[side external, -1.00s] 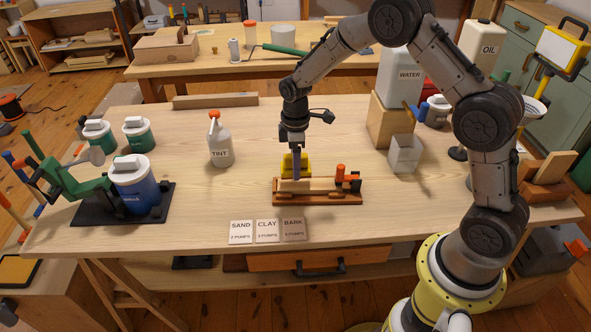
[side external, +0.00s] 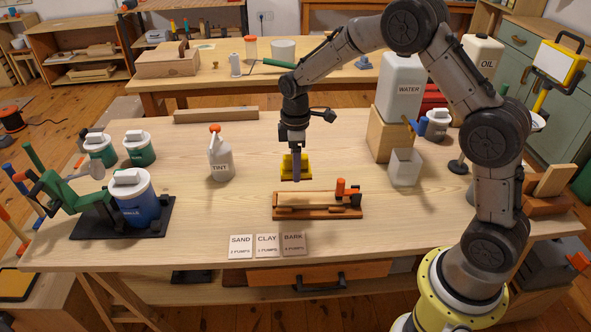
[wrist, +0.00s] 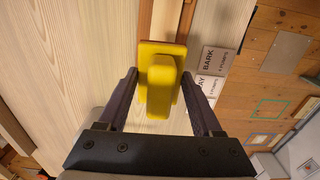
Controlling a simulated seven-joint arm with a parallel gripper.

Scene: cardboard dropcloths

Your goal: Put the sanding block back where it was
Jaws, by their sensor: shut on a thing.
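The yellow sanding block (side external: 303,165) is in my gripper (side external: 296,172), just behind and above the wooden jig with the orange clamp (side external: 318,207). In the wrist view the sanding block (wrist: 160,95) has a raised handle on a flat base, with one finger of my gripper (wrist: 163,100) on each side. The fingers are shut on it. A wooden strip of the jig shows beyond the block in the wrist view. I cannot tell the exact gap between the block's base and the surface below.
Paper cards (side external: 267,245) labelled SAND, CLAY and BARK lie in front of the jig. The TINT bottle (side external: 220,160) stands left, a grey box (side external: 404,167) and the WATER jug (side external: 402,90) right. The blue pail (side external: 137,200) stands on a dark mat. Bench between bottle and jig is clear.

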